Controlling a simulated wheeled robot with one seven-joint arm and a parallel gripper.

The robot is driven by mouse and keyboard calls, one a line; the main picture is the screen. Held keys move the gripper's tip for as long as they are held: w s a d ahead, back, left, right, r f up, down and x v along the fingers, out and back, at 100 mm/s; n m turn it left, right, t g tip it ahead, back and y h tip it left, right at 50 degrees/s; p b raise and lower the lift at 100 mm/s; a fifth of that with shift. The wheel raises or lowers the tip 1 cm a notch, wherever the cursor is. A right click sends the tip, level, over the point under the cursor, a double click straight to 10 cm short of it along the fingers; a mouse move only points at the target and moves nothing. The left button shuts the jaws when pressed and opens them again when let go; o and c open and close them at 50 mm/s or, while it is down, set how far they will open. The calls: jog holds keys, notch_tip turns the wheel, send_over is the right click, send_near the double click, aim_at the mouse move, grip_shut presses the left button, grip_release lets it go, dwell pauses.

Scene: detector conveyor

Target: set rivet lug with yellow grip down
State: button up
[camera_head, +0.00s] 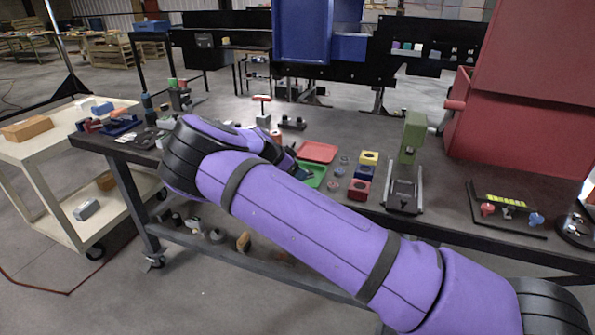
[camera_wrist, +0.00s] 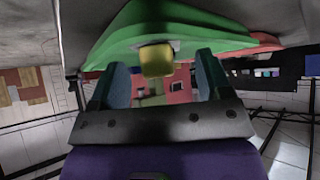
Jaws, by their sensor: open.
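In the wrist view a small yellow grip (camera_wrist: 156,60) shows between the two fingers, right against the green tray (camera_wrist: 120,42). The rest of the rivet lug cannot be made out. My gripper (camera_wrist: 160,80) is open, with a gap between the yellow grip and each finger. In the head view my gripper (camera_head: 300,172) is at the left edge of the green tray (camera_head: 320,172), partly hidden by my purple arm. The lug does not show in the head view.
A red tray (camera_head: 318,151) lies just behind the green one. Yellow (camera_head: 369,157), blue and red (camera_head: 358,190) blocks stand to the right, then a green-topped press (camera_head: 413,138). A large red bin (camera_head: 515,130) fills the back right. Small fixtures stand behind my gripper.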

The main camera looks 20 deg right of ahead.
jog(key=v, duration=1.1)
jog(key=s+d+r+n+g+y, duration=0.1)
jog(key=s+d+r+n+y, duration=0.6)
jog(key=s+d+r, duration=1.05)
jog(key=s+r+n+t+y, duration=0.1)
jog(key=s+r+n, duration=0.3)
jog(key=s, duration=1.1)
jog(key=s+a+r+n+t, duration=0.1)
jog(key=s+r+n+t, duration=0.2)
jog(key=s, duration=1.3)
notch_tip(320, 180, up, 3)
jog(key=shift+n+t+y, duration=0.4)
jog(key=shift+n, duration=0.7)
jog(key=shift+w+a, duration=0.1)
jog(key=shift+a, duration=0.05)
